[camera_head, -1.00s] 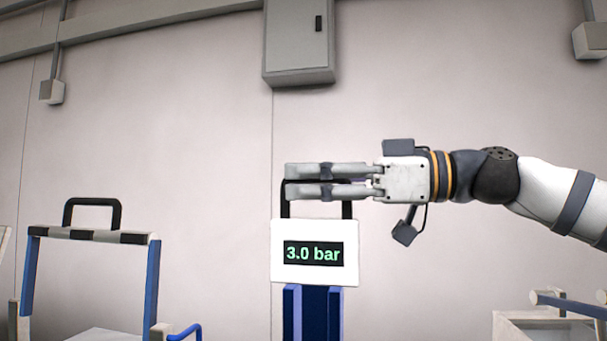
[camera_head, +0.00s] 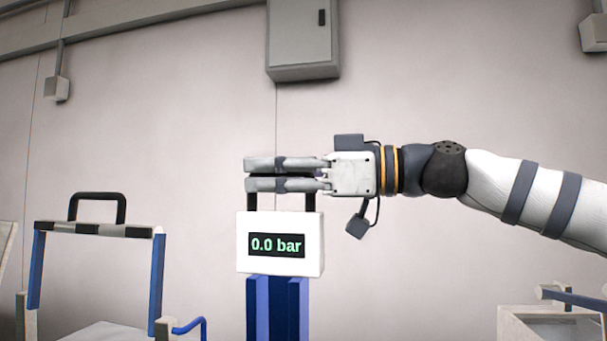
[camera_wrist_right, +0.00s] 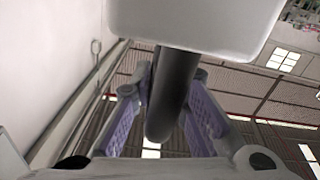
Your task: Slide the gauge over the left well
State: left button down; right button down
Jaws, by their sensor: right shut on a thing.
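The gauge (camera_head: 280,260) is a white box with a dark display reading "0.0 bar" and a black handle on top. My right gripper (camera_head: 250,175) comes in from the right and is shut on the gauge's handle. In the right wrist view the dark handle (camera_wrist_right: 172,95) sits between the two fingers, with the pale gauge body (camera_wrist_right: 195,22) beyond it. Below the gauge in the head view stands a blue upright (camera_head: 278,310), its lower end out of frame. The wells cannot be made out. My left gripper is not in view.
A blue-legged frame (camera_head: 157,275) with a black handle (camera_head: 97,196) on its striped top bar stands at left. A pale bin (camera_head: 545,322) with a blue bar is at lower right. A grey wall cabinet (camera_head: 300,40) hangs above. The space between frame and gauge is open.

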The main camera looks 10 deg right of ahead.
jog(key=x, duration=0.5)
jog(key=shift+w+r, duration=0.2)
jog(key=c, duration=1.9)
grip_release()
jog(key=shift+a, duration=0.1)
jog(key=shift+o, duration=1.2)
jog(key=shift+w+a+f, duration=0.1)
jog(key=shift+w+a, duration=0.1)
jog(key=v, duration=1.2)
jog(key=shift+s, duration=0.1)
